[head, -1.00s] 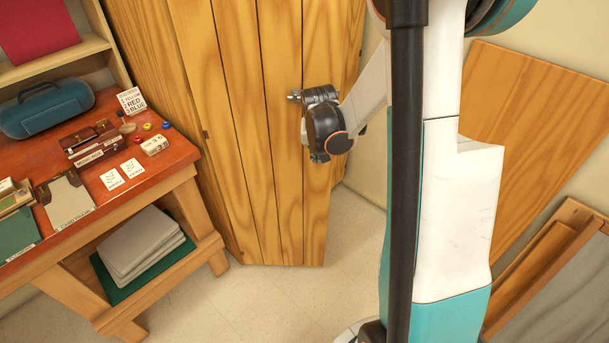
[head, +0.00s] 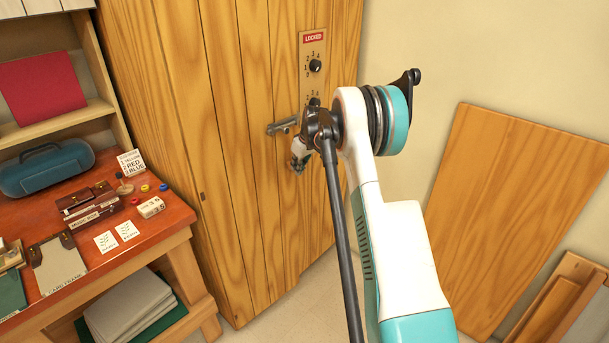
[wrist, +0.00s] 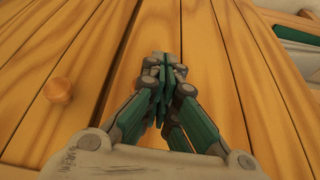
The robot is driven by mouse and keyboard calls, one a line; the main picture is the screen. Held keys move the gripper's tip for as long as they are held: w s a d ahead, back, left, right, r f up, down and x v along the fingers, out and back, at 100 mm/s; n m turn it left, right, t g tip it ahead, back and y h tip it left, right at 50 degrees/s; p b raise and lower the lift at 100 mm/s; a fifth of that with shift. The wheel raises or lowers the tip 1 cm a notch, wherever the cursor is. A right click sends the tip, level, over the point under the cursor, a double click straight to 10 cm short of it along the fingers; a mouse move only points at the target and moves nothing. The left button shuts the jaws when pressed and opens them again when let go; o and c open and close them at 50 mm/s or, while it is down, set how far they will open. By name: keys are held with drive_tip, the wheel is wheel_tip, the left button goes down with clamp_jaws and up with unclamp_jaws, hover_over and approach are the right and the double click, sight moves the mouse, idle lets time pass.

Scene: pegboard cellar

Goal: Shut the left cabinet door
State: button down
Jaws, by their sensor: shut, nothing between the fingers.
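The left cabinet door (head: 225,130) is tall, made of light wood planks, and hinged along its left edge. It stands nearly in line with the rest of the cabinet front; I cannot tell whether it is fully flush. A grey metal handle (head: 281,126) sits on the front. My gripper (head: 298,165) is just below and right of the handle, close to the wood. In the wrist view my gripper (wrist: 162,75) is shut and empty, its fingers together before the planks. A round wooden knob (wrist: 60,90) is to its left. My arm hides part of the front.
A panel reading LOCKED (head: 313,60), with dials, is above the handle. A red-topped workbench (head: 150,235) with cards, small boxes and a blue case (head: 45,170) stands close on the left. Wooden boards (head: 525,200) lean on the wall at right.

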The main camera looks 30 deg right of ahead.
drive_tip(key=w+n, duration=0.1)
drive_tip(key=w, duration=0.2)
drive_tip(key=shift+w+r, duration=0.1)
drive_tip(key=shift+w, duration=0.15)
drive_tip(key=shift+w+a+r, duration=0.1)
drive_tip(key=shift+a, duration=0.05)
drive_tip(key=shift+y, duration=0.3)
